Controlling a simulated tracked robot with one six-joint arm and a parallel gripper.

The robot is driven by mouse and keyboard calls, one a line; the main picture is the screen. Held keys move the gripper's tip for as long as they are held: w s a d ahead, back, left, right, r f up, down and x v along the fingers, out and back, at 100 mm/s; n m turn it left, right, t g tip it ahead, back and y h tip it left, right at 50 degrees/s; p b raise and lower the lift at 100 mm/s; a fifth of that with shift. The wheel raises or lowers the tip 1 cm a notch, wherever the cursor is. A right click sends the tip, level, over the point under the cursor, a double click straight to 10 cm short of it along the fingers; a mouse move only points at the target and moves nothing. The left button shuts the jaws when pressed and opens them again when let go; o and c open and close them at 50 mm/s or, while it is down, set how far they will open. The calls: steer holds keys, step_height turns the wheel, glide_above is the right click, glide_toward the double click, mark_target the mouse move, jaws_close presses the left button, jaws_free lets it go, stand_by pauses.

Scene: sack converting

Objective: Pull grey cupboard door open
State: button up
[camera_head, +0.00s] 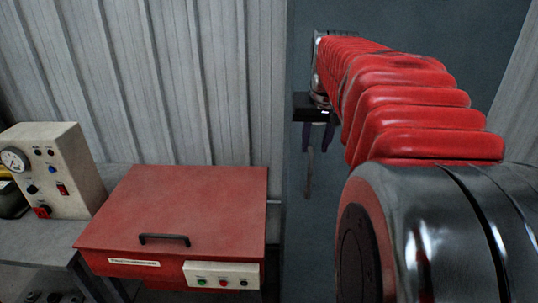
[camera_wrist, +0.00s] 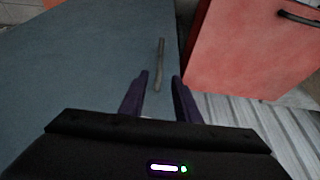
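The grey cupboard door (camera_head: 308,235) is a flat blue-grey panel behind my arm in the head view, and it fills the left of the wrist view (camera_wrist: 75,75). It looks shut. Its handle (camera_head: 309,180) is a thin grey upright bar, also seen in the wrist view (camera_wrist: 161,62). My gripper (camera_head: 318,147) is in front of the door at the handle. In the wrist view its two dark purple fingers (camera_wrist: 161,77) are apart, with one end of the bar appearing between them. I cannot tell whether they touch it.
A red-lidded machine (camera_head: 200,195) with a black handle and a button panel stands left of the cupboard; its lid also fills the wrist view's upper right (camera_wrist: 245,50). A cream control box (camera_head: 68,170) with a gauge sits on a grey bench (camera_head: 40,240). Corrugated wall is behind.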

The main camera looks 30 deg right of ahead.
mark_target(310, 163)
steer(key=x, duration=1.1)
steer(key=shift+d+f, duration=0.1)
steer(key=shift+c, duration=0.3)
jaws_close()
